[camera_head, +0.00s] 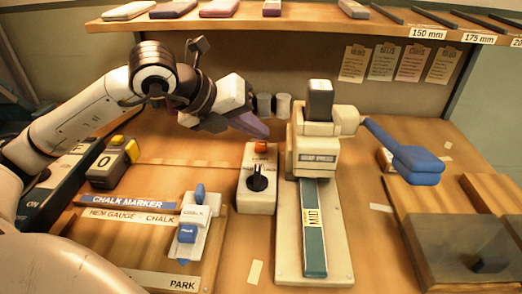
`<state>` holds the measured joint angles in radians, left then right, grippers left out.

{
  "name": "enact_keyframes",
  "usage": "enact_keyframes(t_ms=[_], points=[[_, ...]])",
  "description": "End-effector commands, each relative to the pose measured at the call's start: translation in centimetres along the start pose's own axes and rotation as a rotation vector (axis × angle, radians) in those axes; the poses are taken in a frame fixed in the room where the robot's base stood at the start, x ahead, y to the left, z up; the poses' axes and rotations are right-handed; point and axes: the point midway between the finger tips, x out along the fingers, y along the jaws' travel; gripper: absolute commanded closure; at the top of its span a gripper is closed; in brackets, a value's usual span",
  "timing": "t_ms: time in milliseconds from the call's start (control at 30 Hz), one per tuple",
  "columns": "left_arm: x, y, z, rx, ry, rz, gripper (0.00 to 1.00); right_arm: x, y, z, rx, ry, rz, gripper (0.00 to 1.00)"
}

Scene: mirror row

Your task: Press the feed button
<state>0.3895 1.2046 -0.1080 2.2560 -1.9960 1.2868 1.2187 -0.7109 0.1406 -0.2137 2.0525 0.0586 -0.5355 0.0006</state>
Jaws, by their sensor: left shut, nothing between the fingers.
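No label reading "feed" can be made out. A small orange button (261,147) sits at the top of a white control box (257,200), above a black rotary knob (258,178). My left gripper (262,132) reaches in from the left. Its purple fingers are shut and empty, with the tips just behind and above the orange button in the picture; I cannot tell whether they touch anything. A yellow and black box (113,163) with a yellow button on top stands at the left. My right gripper is not in view.
A snap press (315,161) with a blue-ended lever (417,163) stands right of the control box. A chalk marker and hem gauge board (130,240) lies at front left. Two small grey cylinders (283,105) stand behind the fingers. A shelf (300,20) overhangs the back.

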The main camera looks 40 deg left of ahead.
Motion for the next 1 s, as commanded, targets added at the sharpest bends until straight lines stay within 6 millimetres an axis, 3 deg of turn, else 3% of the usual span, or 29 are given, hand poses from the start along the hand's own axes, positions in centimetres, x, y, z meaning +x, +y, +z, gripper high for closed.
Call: enact_keyframes(t_ms=[1000], points=[[-0.06,-0.05,0.05,0.000,0.000,0.000,1.00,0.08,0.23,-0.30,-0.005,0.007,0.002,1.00]])
